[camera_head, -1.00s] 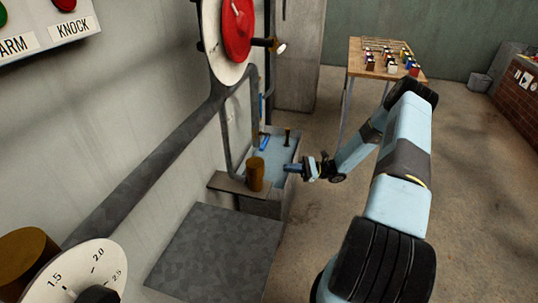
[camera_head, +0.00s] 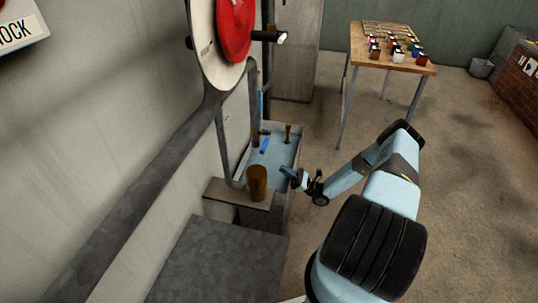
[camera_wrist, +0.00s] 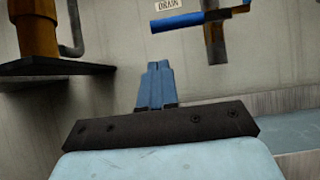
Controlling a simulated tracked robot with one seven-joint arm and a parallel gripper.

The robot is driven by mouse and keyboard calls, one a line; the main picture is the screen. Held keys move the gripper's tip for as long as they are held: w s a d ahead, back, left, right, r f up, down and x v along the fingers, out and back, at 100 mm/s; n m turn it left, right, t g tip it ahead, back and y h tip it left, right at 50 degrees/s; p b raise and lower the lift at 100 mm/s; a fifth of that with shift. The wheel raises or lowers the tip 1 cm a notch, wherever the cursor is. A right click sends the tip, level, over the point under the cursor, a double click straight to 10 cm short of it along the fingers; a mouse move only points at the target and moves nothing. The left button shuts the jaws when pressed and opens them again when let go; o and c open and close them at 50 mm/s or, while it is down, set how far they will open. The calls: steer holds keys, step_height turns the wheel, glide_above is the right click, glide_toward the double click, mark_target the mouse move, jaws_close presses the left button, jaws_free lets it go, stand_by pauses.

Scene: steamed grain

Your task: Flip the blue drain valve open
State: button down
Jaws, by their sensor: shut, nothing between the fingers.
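The blue drain valve handle (camera_wrist: 178,21) crosses the top of the wrist view. It lies roughly level on a brass pipe (camera_wrist: 214,40), under a DRAIN label (camera_wrist: 167,5) on the wall. In the head view the blue handle (camera_head: 265,145) shows small above the tub, beside the wall. My gripper (camera_wrist: 158,68) is shut and empty, its blue fingers pointing toward the wall, below and left of the handle in the wrist view and apart from it. In the head view my gripper (camera_head: 287,172) is at the tub's near right side, its fingers tilted up and left.
The water tub (camera_head: 285,158) stands against the wall. A brass cylinder (camera_head: 257,183) stands on a shelf (camera_head: 222,193) in front of it. Another brass fitting (camera_head: 288,132) rises at the tub. A wooden table (camera_head: 405,65) with small coloured jars stands behind.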

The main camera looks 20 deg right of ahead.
mark_target(266, 142)
steer(key=x, duration=0.9)
steer(key=shift+r, duration=0.3)
steer(key=shift+w+d, duration=0.15)
steer(key=shift+d, duration=0.1)
steer(key=shift+a+r, duration=0.1)
steer(key=shift+r+m+t+h, duration=0.25)
steer(key=shift+m+t+h, duration=0.05)
steer(key=shift+m+t, duration=0.35)
